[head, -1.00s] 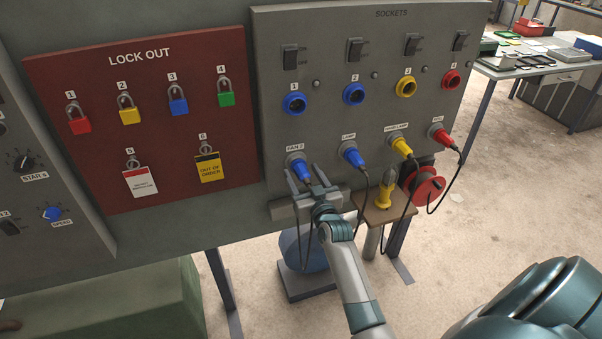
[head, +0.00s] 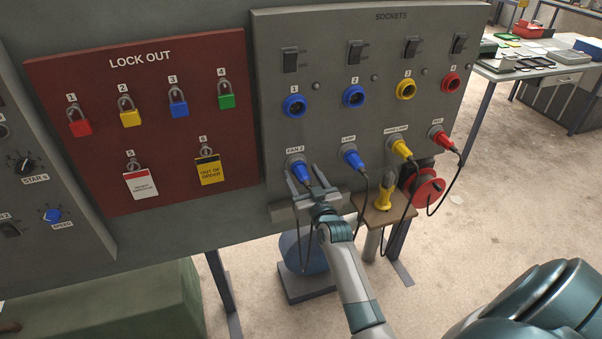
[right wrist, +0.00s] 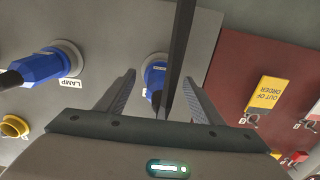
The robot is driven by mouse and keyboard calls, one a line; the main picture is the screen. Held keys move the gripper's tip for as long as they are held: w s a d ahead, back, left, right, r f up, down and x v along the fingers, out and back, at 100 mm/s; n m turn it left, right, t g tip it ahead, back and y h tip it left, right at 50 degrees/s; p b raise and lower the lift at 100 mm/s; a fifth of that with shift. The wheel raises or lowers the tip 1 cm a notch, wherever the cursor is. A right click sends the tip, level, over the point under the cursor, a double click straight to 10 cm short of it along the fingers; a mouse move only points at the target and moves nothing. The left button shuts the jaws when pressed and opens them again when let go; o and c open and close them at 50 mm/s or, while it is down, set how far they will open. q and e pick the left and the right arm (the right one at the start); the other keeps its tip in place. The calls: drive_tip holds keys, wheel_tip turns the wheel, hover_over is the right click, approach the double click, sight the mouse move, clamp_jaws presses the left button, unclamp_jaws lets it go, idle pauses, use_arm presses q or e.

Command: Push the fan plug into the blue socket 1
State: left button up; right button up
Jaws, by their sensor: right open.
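The fan plug (head: 300,173) is blue and sits in the holder under the label that reads FAN 2, on the lower row of the grey sockets panel. Blue socket 1 (head: 293,106) is above it and looks empty. My right gripper (head: 314,184) is open just below the fan plug, fingers pointing at the panel. In the right wrist view the fan plug (right wrist: 155,77) lies between the two open fingers (right wrist: 160,98), ahead of them. A dark cable or bar crosses in front and partly hides the plug. My left gripper is not in view.
The blue lamp plug (head: 354,159), yellow plug (head: 401,148) and red plug (head: 441,139) sit to the right with hanging cables. A small shelf holds a yellow connector (head: 385,193) near a red reel (head: 429,187). The red lockout board (head: 143,140) is at left.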

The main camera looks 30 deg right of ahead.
sight(309, 187)
idle(0.8)
drive_tip(key=shift+c, duration=0.6)
drive_tip(key=c, duration=1.3)
drive_tip(key=shift+s, duration=0.1)
drive_tip(key=shift+p+v, duration=1.6)
drive_tip(key=shift+v, duration=1.3)
drive_tip(key=shift+s, duration=0.1)
drive_tip(key=shift+s+a+p, duration=0.2)
drive_tip(key=shift+s+p, duration=0.25)
drive_tip(key=shift+s, duration=0.25)
drive_tip(key=shift+p+v, duration=0.65)
drive_tip(key=shift+v, duration=1)
